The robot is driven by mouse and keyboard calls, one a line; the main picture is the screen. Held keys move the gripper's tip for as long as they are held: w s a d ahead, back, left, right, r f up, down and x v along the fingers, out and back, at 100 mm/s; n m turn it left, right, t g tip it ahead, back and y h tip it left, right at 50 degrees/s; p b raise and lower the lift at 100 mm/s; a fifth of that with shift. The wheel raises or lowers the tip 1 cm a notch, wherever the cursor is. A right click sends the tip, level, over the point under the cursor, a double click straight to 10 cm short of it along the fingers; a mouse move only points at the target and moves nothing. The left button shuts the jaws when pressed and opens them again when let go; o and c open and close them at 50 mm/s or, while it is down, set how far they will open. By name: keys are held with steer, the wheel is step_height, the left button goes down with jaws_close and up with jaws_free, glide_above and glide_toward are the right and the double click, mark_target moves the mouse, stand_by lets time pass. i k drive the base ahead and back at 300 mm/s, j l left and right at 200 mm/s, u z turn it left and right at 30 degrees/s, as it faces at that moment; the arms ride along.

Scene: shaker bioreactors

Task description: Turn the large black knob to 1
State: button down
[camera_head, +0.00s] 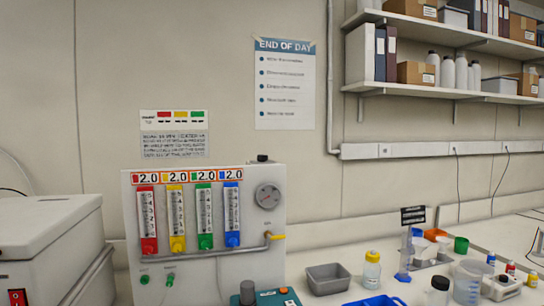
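I cannot clearly pick out a large black knob. A small dark knob or cap (262,158) sits on top of the white flow panel (262,262). A dark grey, rounded part (247,292) stands on the teal device (290,300) at the bottom edge, which is cut off; I see no numbers beside it. The flow panel has red, yellow, green and blue flow tubes, each with a small knob of its own colour and a 2.0 label above. A round gauge (268,196) and a yellow-handled valve (277,237) are at its right. My gripper is not in view.
A white box-shaped machine (45,235) with a red switch (18,297) stands at the left. Shelves hang above.

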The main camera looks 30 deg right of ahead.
mark_target(261, 158)
steer(key=i+z, duration=0.2)
steer(key=i, duration=0.3)
steer(key=i+j+z, duration=0.2)
steer(key=i, duration=0.3)
